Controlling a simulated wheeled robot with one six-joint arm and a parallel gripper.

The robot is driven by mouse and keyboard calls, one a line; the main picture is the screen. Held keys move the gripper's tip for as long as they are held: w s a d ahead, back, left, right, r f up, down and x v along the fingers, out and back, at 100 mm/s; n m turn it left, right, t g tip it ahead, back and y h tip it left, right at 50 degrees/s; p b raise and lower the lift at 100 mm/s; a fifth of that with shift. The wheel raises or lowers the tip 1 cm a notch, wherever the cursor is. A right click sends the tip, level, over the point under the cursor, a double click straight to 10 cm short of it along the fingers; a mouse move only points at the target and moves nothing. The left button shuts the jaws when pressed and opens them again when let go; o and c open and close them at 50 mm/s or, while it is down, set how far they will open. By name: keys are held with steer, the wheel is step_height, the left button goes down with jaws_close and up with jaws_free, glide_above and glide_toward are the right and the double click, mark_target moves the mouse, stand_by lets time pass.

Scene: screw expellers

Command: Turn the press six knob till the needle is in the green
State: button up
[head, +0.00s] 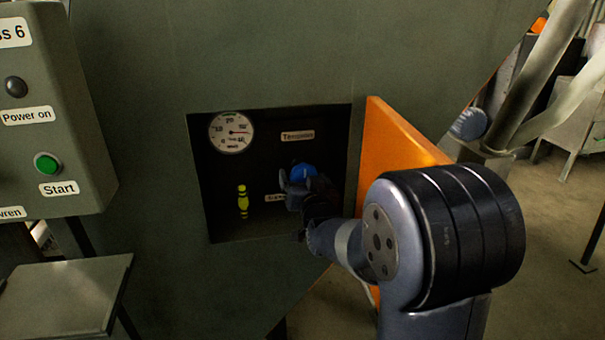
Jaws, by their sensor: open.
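The blue knob (303,171) sits in a dark recess in the green press wall. My gripper (296,181) is in the recess at the knob, with its fingers at the knob's left and lower side. It is open. Whether the fingers touch the knob cannot be told, and part of the knob is hidden by them. The round white gauge (231,132) is at the upper left of the recess.
An orange door (395,135) stands open at the recess's right side, close to my arm. A yellow-green handle (242,201) is left of the knob. The Press 6 control box (60,120) with a green Start button (47,163) is at the left.

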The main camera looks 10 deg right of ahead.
steer(key=shift+w, duration=1.05)
steer(key=shift+c, duration=0.4)
steer(key=c, duration=0.9)
